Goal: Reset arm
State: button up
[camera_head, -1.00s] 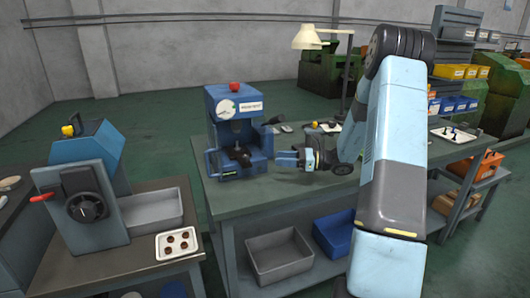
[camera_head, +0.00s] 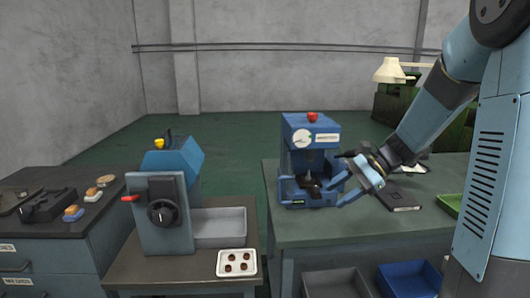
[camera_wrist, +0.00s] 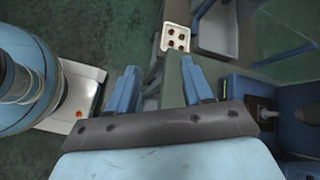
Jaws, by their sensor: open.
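My light-blue arm (camera_head: 490,170) reaches in from the right in the head view and bends down toward the press. My gripper (camera_head: 350,184) is at its end, just right of the blue press (camera_head: 300,138), above the green-topped bench. I cannot tell from this view whether it touches the press. In the wrist view, my gripper (camera_wrist: 160,88) has its two blue fingers well apart with nothing between them. The white tray with dark round parts (camera_wrist: 177,38) shows beyond the fingers, far below.
A grey-blue machine with a black dial (camera_head: 165,200) stands on the left bench beside a grey bin (camera_head: 220,226) and the white tray (camera_head: 236,263). A gap separates the benches.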

jog(key=s+d+r+n+t+h, duration=0.1)
jog(key=s+r+n+h, duration=0.3)
jog(key=s, duration=0.6)
jog(key=s+d+r+n+t+h, duration=0.2)
jog(key=s+r+n+t+h, duration=0.2)
jog(key=s+n, duration=0.4)
jog(key=shift+s+d+r+t+h, duration=0.25)
jog(key=shift+s+r+h, duration=0.25)
jog(key=shift+s+h, duration=0.65)
jog(key=shift+s, duration=0.1)
jog(key=shift+c, duration=0.2)
